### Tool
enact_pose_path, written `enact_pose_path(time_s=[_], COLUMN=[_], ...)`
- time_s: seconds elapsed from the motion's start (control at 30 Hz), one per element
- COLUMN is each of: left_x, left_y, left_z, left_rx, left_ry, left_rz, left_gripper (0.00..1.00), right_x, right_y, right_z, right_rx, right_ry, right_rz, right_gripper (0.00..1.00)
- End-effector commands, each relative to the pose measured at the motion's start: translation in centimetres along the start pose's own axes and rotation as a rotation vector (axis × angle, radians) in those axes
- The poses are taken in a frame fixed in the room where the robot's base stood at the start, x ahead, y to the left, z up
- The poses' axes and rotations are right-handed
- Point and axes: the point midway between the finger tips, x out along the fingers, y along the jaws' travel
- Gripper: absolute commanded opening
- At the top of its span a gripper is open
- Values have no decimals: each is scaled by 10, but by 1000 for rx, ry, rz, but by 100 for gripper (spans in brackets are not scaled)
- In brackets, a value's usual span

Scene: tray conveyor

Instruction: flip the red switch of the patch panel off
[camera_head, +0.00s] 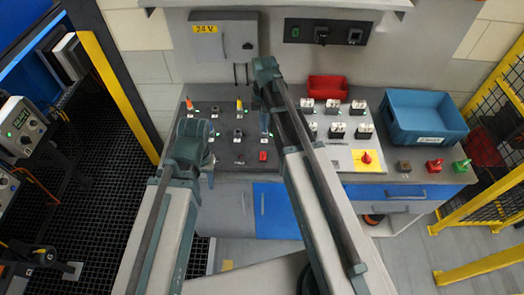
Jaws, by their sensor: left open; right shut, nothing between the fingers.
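The patch panel (225,160) is a dark sloped board on the bench, with small sockets and orange, yellow and blue upright plugs. Its red switch (263,156) is a small red block near the lower right of the board. Which way the switch is tipped is too small to tell. My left gripper (211,178) is at the board's lower left, left of the switch, open and mostly hidden by its own wrist. My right gripper (258,104) is over the board's upper right, beyond the switch and apart from it, shut and empty, partly hidden by its arm.
Right of the board are a light panel with white switches (336,130) and a red knob on yellow (366,157). A blue bin (425,132), a red bin (327,88) and red and green knobs (434,165) stand on the bench. A grey 24V cabinet (225,60) is behind.

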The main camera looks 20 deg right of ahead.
Motion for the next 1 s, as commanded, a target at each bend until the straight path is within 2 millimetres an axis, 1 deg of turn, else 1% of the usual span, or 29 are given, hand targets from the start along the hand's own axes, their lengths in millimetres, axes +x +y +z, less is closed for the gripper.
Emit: enact_pose_path(time_s=[0.17, 0.37, 0.57, 1.0], left_x=[1, 12, 33, 93], left_y=[0, 1, 3, 8], left_z=[0, -1, -2, -6], left_rx=[0, 2, 6, 16], left_ry=[0, 0, 0, 0], left_rz=[0, 0, -1, -3], left_gripper=[50, 50, 50, 50], right_x=[2, 12, 33, 94], right_y=[0, 0, 0, 0], right_z=[0, 0, 0, 0], right_rx=[-1, -1, -1, -1], right_ry=[0, 0, 0, 0], right_rz=[0, 0, 0, 0], right_gripper=[0, 0, 0, 0])
